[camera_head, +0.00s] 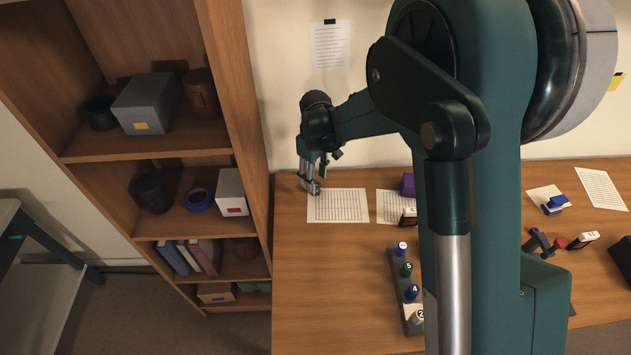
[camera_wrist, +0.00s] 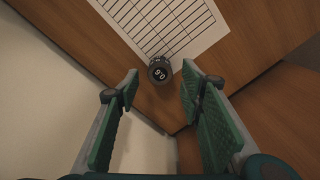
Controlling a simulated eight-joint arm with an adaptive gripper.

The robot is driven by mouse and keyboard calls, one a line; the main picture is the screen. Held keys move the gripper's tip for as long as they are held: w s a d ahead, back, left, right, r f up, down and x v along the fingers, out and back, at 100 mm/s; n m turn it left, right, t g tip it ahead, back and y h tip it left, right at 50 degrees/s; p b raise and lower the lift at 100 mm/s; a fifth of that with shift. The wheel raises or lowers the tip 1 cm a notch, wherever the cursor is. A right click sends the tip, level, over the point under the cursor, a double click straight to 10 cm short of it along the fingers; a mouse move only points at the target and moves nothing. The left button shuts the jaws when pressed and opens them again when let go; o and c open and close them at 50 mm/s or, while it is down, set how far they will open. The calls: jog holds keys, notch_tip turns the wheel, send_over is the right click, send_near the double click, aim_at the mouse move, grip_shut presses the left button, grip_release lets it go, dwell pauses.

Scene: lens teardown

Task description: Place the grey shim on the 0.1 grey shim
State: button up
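A small dark grey round piece, likely a grey shim (camera_wrist: 159,70), shows in the wrist view with a white number on top. The digits are small and turned, perhaps 0.6. It sits at the edge of a printed sheet, near the table corner. My gripper (camera_wrist: 160,84) is open, with its green-padded fingers apart. The piece appears between and just beyond the fingertips, not gripped. In the head view my gripper (camera_head: 312,188) is low over the table's back left, by the sheet. I cannot make out a shim marked 0.1.
The gridded sheet (camera_head: 338,206) lies on the wooden table (camera_head: 330,275). A grey rack (camera_head: 397,268) holds several numbered pieces. A purple block (camera_head: 407,184) stands behind it. A shelf (camera_head: 230,130) rises close left of my gripper. The front left table is clear; my arm hides the middle.

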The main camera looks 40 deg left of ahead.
aim_at(317, 185)
notch_tip(317, 185, up, 10)
jog(key=shift+f+p, duration=0.2)
jog(key=shift+p, duration=0.2)
dwell(0.6)
jog(key=shift+d, duration=0.1)
jog(key=w+d+r+m, duration=0.1)
jog(key=w+d+r, duration=0.1)
jog(key=d+r, duration=0.3)
jog(key=w+d+r+m+t+y, duration=0.1)
jog(key=w+d+r+m, duration=0.15)
jog(key=d, duration=0.45)
jog(key=w+d+r+m, duration=0.1)
jog(key=w+d+r, duration=0.25)
jog(key=d, duration=0.25)
jog(key=d+r+m+t, duration=0.15)
jog(key=d+r, duration=0.25)
jog(key=d, duration=0.7)
jog(key=d+r+m+t, duration=0.15)
jog(key=d+r, duration=0.25)
jog(key=d, duration=0.6)
jog(key=s+d+m+t, duration=0.1)
jog(key=s+d+m, duration=0.2)
jog(key=d, duration=0.7)
jog(key=s+d+m+t, duration=0.1)
jog(key=s+d+m, duration=0.3)
jog(key=s+d, duration=0.4)
jog(key=s+d+m+t+h, duration=0.1)
jog(key=s+d+m, duration=0.2)
jog(key=d, duration=1.1)
jog(key=s, duration=0.3)
